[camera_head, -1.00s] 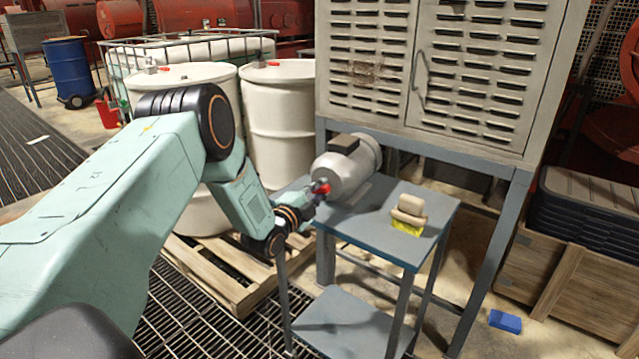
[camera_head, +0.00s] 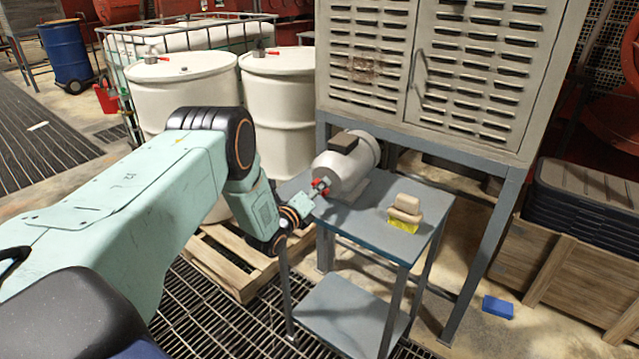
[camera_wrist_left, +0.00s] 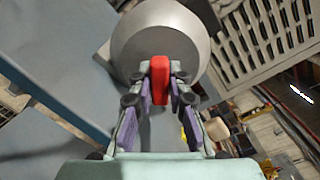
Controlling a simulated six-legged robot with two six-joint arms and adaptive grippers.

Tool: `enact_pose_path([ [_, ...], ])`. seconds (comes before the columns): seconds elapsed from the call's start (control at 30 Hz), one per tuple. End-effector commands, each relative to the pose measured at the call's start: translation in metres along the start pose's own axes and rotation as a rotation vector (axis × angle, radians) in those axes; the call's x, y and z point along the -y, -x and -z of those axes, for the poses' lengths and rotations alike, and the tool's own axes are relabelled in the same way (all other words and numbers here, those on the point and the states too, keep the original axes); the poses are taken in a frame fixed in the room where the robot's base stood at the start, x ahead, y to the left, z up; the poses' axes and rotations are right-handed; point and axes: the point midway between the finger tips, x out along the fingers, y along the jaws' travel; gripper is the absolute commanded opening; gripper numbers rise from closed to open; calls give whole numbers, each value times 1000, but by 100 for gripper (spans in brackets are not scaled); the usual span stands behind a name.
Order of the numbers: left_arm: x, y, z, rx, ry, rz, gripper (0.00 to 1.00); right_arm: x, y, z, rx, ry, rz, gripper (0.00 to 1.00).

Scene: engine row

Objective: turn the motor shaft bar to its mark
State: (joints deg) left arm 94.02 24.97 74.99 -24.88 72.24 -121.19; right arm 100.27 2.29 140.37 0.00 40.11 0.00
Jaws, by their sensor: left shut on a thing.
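The grey motor (camera_head: 349,168) lies on the small blue-grey table (camera_head: 372,229), its shaft end facing my left arm. The red shaft bar (camera_head: 320,187) sits at that end. My left gripper (camera_head: 312,196) is at the bar. In the left wrist view the red bar (camera_wrist_left: 160,78) stands upright in the picture, before the motor's round end (camera_wrist_left: 150,35). The left gripper's purple-padded fingers (camera_wrist_left: 160,90) are on both sides of the bar, shut on it. I cannot make out the mark. My right gripper is not in view.
A beige and yellow brush-like block (camera_head: 405,213) lies on the table right of the motor. A louvred cabinet (camera_head: 440,75) stands behind. White drums (camera_head: 185,85) and a wooden pallet (camera_head: 225,262) are to the left. A blue block (camera_head: 498,307) lies on the floor at right.

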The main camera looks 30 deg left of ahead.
Motion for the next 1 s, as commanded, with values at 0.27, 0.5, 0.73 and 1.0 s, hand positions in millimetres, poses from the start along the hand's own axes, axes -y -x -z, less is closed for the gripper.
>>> enact_pose_path([
  [0.27,4,-1,-2,3,-264,5,0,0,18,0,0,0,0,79],
  [0.5,4,-1,-2,4,-491,5,0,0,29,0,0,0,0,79],
  [0.73,4,-2,-2,4,-683,4,0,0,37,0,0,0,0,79],
  [1.0,4,-2,-2,5,-844,4,0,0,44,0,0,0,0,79],
])
